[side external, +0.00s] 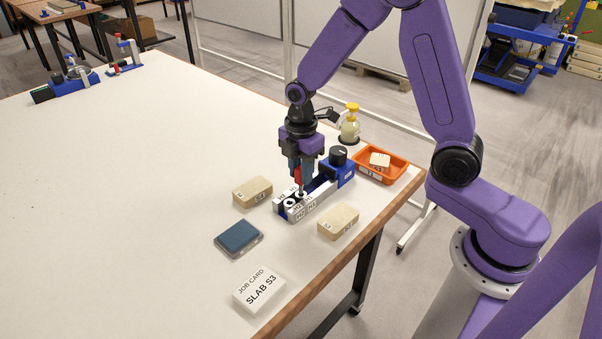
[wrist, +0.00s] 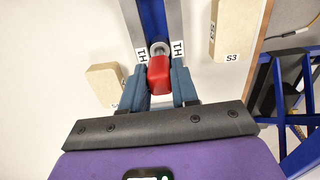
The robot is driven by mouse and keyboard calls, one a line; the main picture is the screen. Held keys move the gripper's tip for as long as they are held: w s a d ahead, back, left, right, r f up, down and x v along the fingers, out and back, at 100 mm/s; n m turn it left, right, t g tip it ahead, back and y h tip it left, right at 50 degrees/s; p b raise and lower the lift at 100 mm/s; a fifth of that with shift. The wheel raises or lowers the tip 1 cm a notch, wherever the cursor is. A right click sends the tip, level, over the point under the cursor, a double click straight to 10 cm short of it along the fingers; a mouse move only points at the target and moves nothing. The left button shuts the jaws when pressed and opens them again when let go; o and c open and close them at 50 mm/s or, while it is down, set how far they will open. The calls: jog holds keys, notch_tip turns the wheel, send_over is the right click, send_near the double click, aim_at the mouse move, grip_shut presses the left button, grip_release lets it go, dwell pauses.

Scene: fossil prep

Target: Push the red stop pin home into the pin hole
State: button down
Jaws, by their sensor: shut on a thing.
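The red stop pin (wrist: 158,75) is held between the two grey-blue fingers of my gripper (wrist: 161,86). It also shows as a small red patch (side external: 298,174) in the side external view. My gripper (side external: 300,182) points down over the near end of a rail fixture (side external: 318,203) with H1 and H2 labels. In the wrist view a grey metal ring (wrist: 160,48) sits just beyond the pin's red head, between the two H1 labels. White rings (side external: 289,203) show on the fixture by the fingertips. The pin's lower end is hidden, so I cannot tell how deep it sits.
A blue block with a black knob (side external: 338,156) ends the fixture. Tan slabs (side external: 252,191) and (side external: 338,221) lie either side. An orange tray (side external: 400,164), a yellow-topped bottle (side external: 350,126), a blue pad (side external: 239,237) and a job card (side external: 259,290) are nearby.

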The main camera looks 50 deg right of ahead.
jog(key=shift+r, duration=2)
jog(key=shift+r, duration=2.5)
jog(key=a+f, duration=0.1)
jog(key=a, duration=0.1)
jog(key=a+f, duration=0.1)
jog(key=a, duration=0.1)
jog(key=shift+f, duration=0.15)
jog(key=shift+f, duration=2.9)
